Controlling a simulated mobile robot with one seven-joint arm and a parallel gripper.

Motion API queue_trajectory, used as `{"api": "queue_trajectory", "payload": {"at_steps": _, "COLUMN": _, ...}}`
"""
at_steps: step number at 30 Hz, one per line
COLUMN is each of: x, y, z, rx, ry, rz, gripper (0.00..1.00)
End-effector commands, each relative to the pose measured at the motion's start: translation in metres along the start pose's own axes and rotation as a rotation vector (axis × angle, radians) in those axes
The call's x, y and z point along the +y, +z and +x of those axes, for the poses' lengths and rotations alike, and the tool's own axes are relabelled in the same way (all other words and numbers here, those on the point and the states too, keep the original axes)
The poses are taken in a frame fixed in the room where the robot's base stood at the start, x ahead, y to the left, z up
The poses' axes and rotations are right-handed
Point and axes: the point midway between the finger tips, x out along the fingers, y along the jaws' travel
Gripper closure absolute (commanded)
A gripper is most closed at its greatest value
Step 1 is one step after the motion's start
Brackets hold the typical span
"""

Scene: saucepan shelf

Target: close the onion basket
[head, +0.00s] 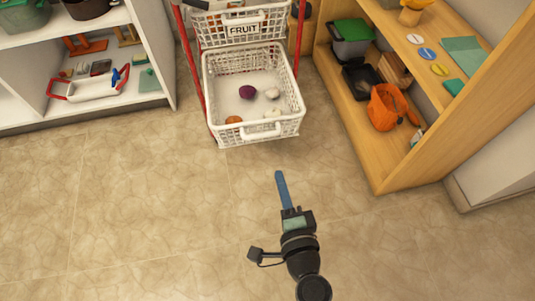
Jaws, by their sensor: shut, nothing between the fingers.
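The onion basket (212,97) is a white lattice basket, pulled out toward me from a red-framed rack. It holds a purple onion (247,92), an orange-brown one (234,119) and several pale ones. A white handle (262,131) is on its front wall. My gripper (280,175) is shut and empty, its blue fingers pointing toward the basket. In the picture it is below and slightly right of the basket's front, apart from it.
A white basket labelled FRUIT (243,29) sits above and behind. A wooden shelf (440,100) with an orange bag (389,107) stands right. A white shelf (150,60) stands left. The tiled floor (130,200) in front is clear.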

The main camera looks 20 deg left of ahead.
Motion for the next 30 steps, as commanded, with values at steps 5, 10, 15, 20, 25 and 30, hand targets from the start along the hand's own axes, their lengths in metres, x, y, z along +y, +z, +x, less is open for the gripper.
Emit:
{"api": "queue_trajectory", "payload": {"at_steps": 5, "x": 0.024, "y": 0.007, "z": 0.000, "rx": -0.004, "ry": 0.005, "rz": 0.052, "gripper": 1.00}}
{"api": "queue_trajectory", "payload": {"at_steps": 10, "x": 0.024, "y": 0.007, "z": 0.019, "rx": -0.007, "ry": 0.003, "rz": 0.051, "gripper": 1.00}}
{"api": "queue_trajectory", "payload": {"at_steps": 15, "x": 0.025, "y": 0.007, "z": 0.055, "rx": -0.007, "ry": 0.001, "rz": 0.047, "gripper": 1.00}}
{"api": "queue_trajectory", "payload": {"at_steps": 20, "x": 0.025, "y": 0.007, "z": 0.089, "rx": -0.007, "ry": 0.002, "rz": 0.048, "gripper": 1.00}}
{"api": "queue_trajectory", "payload": {"at_steps": 25, "x": 0.025, "y": 0.008, "z": 0.118, "rx": -0.006, "ry": 0.003, "rz": 0.047, "gripper": 1.00}}
{"api": "queue_trajectory", "payload": {"at_steps": 30, "x": 0.024, "y": 0.008, "z": 0.134, "rx": -0.005, "ry": 0.004, "rz": 0.050, "gripper": 1.00}}
